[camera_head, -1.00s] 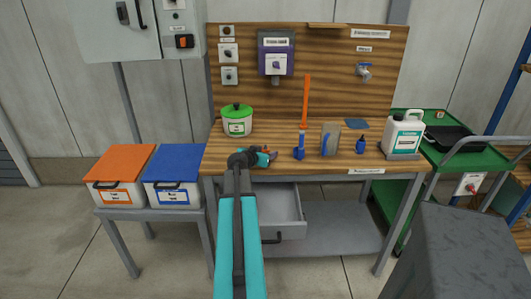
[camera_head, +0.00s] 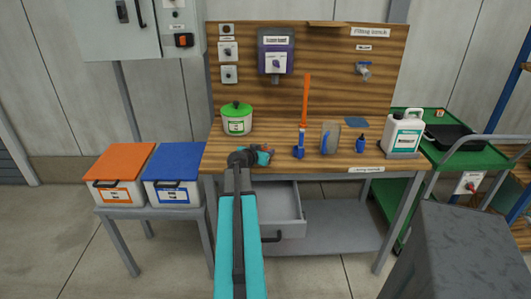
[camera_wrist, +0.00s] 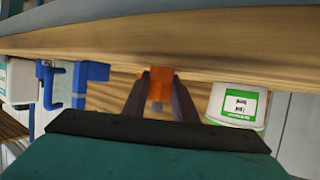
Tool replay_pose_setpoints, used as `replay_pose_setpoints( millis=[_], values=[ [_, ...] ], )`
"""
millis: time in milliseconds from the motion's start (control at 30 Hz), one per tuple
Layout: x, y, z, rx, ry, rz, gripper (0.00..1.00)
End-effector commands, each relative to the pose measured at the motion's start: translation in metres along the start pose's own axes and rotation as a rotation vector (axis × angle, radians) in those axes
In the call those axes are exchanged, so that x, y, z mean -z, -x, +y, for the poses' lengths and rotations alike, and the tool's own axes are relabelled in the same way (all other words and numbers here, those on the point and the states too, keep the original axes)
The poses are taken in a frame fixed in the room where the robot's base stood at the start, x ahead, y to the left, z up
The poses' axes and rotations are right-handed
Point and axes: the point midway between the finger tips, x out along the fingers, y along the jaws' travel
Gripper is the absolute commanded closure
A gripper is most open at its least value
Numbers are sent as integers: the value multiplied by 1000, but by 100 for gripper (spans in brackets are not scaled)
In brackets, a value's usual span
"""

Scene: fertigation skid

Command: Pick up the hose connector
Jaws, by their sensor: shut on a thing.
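My gripper (camera_wrist: 160,98) shows in the wrist view with its two dark fingers closed on a small orange piece (camera_wrist: 160,84). I take this piece to be the hose connector; only a short block of it shows between the fingertips. In the head view my gripper (camera_head: 266,156) is at the front left of the wooden workbench (camera_head: 285,166), and a small reddish bit shows at its tip. The fingers and most of the held piece are hidden there by my wrist. I cannot tell whether the piece touches the bench.
A green-lidded tub (camera_head: 237,121) stands behind my gripper to the left. A drawer (camera_head: 283,215) hangs open below.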

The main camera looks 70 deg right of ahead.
Motion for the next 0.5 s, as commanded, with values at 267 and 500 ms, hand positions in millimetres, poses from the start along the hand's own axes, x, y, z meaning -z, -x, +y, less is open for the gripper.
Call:
replay_pose_setpoints(
  millis=[267, 500],
  values=[
    [3, 1, 0, 0, 0, 1, 96],
    [15, 6, 0, 0, -1, 1, 96]
  ],
)
